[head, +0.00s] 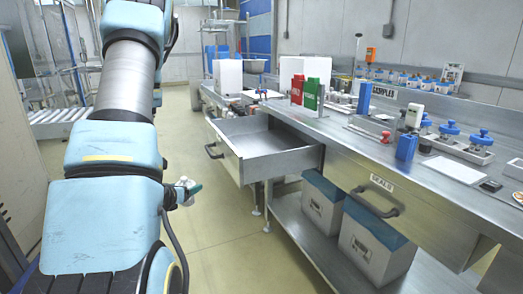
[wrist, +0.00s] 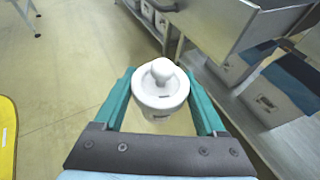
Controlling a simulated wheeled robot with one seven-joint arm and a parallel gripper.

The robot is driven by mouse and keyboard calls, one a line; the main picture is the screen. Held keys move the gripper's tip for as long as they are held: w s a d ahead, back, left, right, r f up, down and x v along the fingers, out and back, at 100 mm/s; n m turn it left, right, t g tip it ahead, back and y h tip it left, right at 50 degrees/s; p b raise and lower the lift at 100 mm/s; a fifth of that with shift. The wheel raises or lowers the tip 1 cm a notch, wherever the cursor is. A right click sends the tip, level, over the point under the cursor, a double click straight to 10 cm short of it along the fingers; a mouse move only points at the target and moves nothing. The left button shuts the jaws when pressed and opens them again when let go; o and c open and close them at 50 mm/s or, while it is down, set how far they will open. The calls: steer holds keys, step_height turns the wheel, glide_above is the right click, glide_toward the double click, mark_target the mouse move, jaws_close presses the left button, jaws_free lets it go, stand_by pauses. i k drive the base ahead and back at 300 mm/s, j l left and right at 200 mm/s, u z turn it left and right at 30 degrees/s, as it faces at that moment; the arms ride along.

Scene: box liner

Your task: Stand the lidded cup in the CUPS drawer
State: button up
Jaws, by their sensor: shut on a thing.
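The white lidded cup (wrist: 160,92) with a round knob on its lid sits between the two teal fingers of my gripper (wrist: 160,76) in the wrist view. The fingers are shut on its sides, and the lid faces the camera. In the head view the gripper (head: 188,191) and a small white part of the cup (head: 183,181) show beside my arm, left of the bench and over the floor. An open, seemingly empty metal drawer (head: 268,143) juts from the bench to the right of the gripper. Its front label is not visible, so I cannot tell its name.
A shut drawer labelled SEALS (head: 382,183) is nearer on the bench. The benchtop holds red and green boards (head: 312,85), a blue bottle (head: 406,147) and blue-knobbed items. The floor left of the drawer is clear.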

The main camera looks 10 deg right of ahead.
mark_target(253, 152)
steer(key=i+j, duration=0.25)
steer(key=i, duration=0.25)
steer(key=i+j, duration=0.25)
steer(key=i, duration=0.25)
steer(key=i+j, duration=0.2)
steer(key=i, duration=0.3)
